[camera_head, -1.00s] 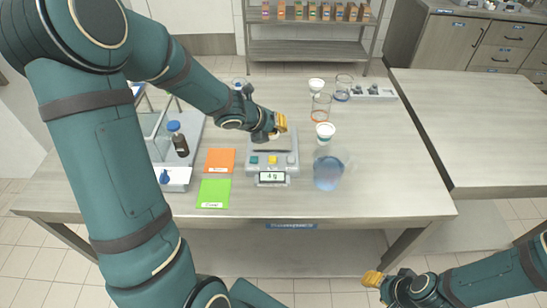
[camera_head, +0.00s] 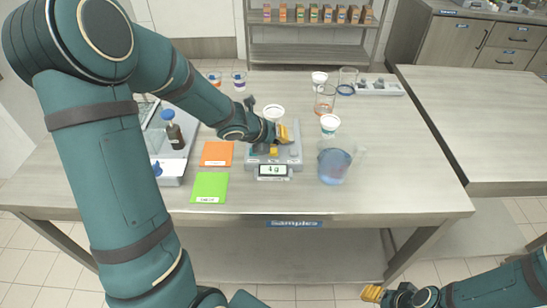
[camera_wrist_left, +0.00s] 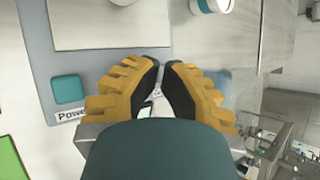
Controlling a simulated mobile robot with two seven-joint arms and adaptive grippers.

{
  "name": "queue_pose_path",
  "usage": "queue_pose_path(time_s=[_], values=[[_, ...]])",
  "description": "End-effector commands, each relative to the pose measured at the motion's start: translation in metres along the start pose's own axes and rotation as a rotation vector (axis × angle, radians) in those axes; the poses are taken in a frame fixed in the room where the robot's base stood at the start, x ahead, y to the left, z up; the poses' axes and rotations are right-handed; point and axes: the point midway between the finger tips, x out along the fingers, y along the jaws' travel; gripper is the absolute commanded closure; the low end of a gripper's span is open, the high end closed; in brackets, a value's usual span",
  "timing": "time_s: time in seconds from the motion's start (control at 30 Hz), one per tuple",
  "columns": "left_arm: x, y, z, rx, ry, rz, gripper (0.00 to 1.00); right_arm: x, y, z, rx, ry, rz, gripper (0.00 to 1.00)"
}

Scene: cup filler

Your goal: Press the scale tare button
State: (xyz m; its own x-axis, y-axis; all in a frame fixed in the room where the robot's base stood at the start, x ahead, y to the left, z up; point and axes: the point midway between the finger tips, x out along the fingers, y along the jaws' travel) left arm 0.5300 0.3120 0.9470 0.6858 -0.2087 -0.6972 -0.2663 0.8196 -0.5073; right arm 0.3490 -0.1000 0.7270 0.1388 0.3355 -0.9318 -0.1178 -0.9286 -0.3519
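The grey scale (camera_head: 258,162) stands on the table, and its display (camera_head: 272,170) reads 4 g. In the left wrist view, a teal button (camera_wrist_left: 68,88) labelled Power lies left of my fingers. My left gripper (camera_head: 284,134) is low over the front of the scale, close to the yellow button; contact cannot be told. Its fingertips (camera_wrist_left: 163,66) are together and empty, hiding the middle button in the wrist view. My right gripper (camera_head: 372,293) hangs in front of the table; its opening is unclear.
A white-topped cup (camera_head: 273,112) appears behind the gripper at the scale's plate. A beaker of blue liquid (camera_head: 335,163) stands right of the scale, with another white-topped cup (camera_head: 329,124) behind it. Orange (camera_head: 217,153) and green (camera_head: 209,187) pads lie left. The table's right front is clear.

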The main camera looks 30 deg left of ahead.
Motion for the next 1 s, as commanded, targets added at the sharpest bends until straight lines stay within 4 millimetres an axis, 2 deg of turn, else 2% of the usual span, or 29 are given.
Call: queue_pose_path(time_s=[0.1,0.37,0.4,0.43,1.0], values=[[0.0045,0.0032,-0.0031,0.001,-0.001,0.0,1.0,0.0065,0.0024,-0.0009,0.0,0.004,0.0,0.53],[0.0038,0.0027,-0.0025,0.001,-0.001,0.0,1.0,0.0056,0.002,-0.0014,-0.001,0.005,0.0,0.53],[0.0038,0.0027,-0.0025,0.001,-0.001,0.0,0.95,0.0056,0.002,-0.0014,0.0,0.005,0.0,0.53],[0.0038,0.0027,-0.0025,0.001,-0.001,0.0,1.0,0.0056,0.002,-0.0014,0.0,0.005,0.0,0.53],[0.0039,0.0028,-0.0027,0.0,-0.001,0.0,1.0,0.0057,0.0021,-0.0013,0.0,0.004,0.0,0.53]])
